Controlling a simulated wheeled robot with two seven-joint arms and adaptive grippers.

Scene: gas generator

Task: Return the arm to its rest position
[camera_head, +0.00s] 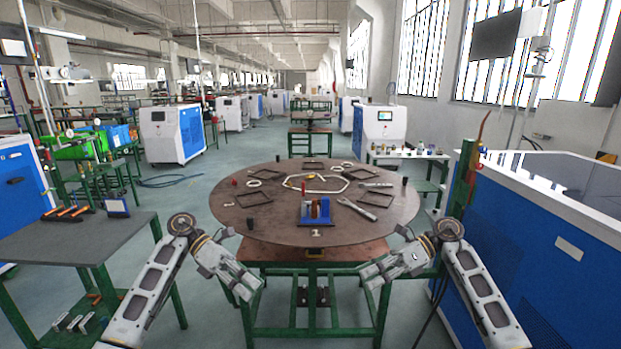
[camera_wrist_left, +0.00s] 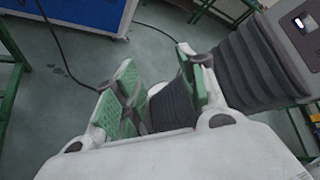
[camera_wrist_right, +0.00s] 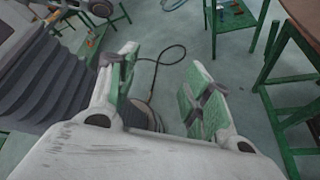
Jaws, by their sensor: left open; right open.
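My left arm (camera_head: 154,282) comes in from the left and is bent, with its left gripper (camera_head: 250,288) in front of the round table's near edge. The left wrist view shows the left gripper (camera_wrist_left: 160,75) with its green-padded fingers apart and nothing between them but floor. My right arm (camera_head: 484,290) is bent in a similar way on the right. Its right gripper (camera_head: 372,280) is also in front of the table's near side. In the right wrist view, the right gripper (camera_wrist_right: 160,75) has its fingers apart and is empty.
The round brown table (camera_head: 275,225) carries a blue block stand (camera_head: 314,211), several dark square frames, a pale ring-shaped part (camera_head: 318,184) and wrenches (camera_head: 357,209). A grey side table (camera_head: 70,240) stands left. A blue and white machine (camera_head: 560,235) stands close on the right.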

